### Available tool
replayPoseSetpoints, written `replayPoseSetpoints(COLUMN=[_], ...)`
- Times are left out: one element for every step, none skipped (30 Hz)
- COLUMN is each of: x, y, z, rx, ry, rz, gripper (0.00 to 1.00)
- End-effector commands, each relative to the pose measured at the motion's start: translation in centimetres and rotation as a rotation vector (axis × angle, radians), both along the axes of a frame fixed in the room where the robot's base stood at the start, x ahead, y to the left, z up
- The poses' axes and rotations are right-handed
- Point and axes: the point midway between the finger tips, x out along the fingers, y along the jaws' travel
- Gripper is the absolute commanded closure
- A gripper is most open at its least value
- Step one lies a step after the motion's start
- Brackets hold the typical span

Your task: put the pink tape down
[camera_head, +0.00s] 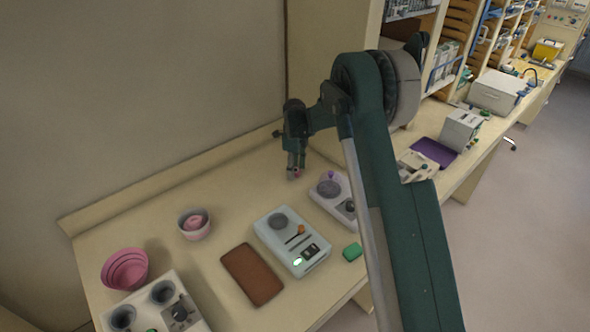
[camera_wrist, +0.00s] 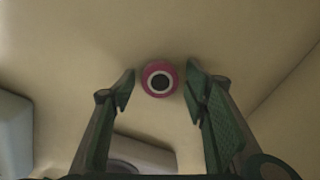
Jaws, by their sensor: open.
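The pink tape (camera_wrist: 148,70) is a small roll with a white ring and a dark centre. In the wrist view it sits between the fingertips of my gripper (camera_wrist: 160,82), with a gap on both sides. In the head view my gripper (camera_head: 295,170) points down at the back of the bench, and a bit of the pink tape (camera_head: 297,174) shows at its fingertips. My gripper is open. The tape appears to be on the bench top (camera_head: 240,180), though its exact height is hard to tell.
Near my gripper stands a pale device with a round plate (camera_head: 329,188). A white scale-like device (camera_head: 300,262), a brown mat (camera_head: 252,273), a green block (camera_head: 352,252), a bowl with pink contents (camera_head: 193,232) and a pink bowl (camera_head: 125,283) lie closer. A wall borders the back.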

Motion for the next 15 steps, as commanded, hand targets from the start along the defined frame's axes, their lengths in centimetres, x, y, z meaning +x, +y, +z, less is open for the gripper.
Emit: replayPoseSetpoints(x=[0.0,0.0,0.0,0.0,0.0,0.0,0.0,0.0,0.0,0.0,0.0,0.0,-0.1,-0.1,-0.1], y=[0.0,0.0,0.0,0.0,0.0,0.0,0.0,0.0,0.0,0.0,0.0,0.0,0.0,0.0,0.0], z=[0.0,0.0,0.0,0.0,0.1,0.1,0.2,0.3,0.4,0.6,0.8,1.2,1.5,1.8,2.3], rx=[0.0,0.0,0.0,0.0,0.0,0.0,0.0,0.0,0.0,0.0,0.0,0.0,0.0,0.0,0.0], ry=[0.0,0.0,0.0,0.0,0.0,0.0,0.0,0.0,0.0,0.0,0.0,0.0,0.0,0.0,0.0], rz=[0.0,0.0,0.0,0.0,0.0,0.0,0.0,0.0,0.0,0.0,0.0,0.0,0.0,0.0,0.0], gripper=[0.55,0.55,0.55,0.55,0.55,0.55,0.55,0.55,0.55,0.55,0.55,0.55,0.55,0.55,0.55])
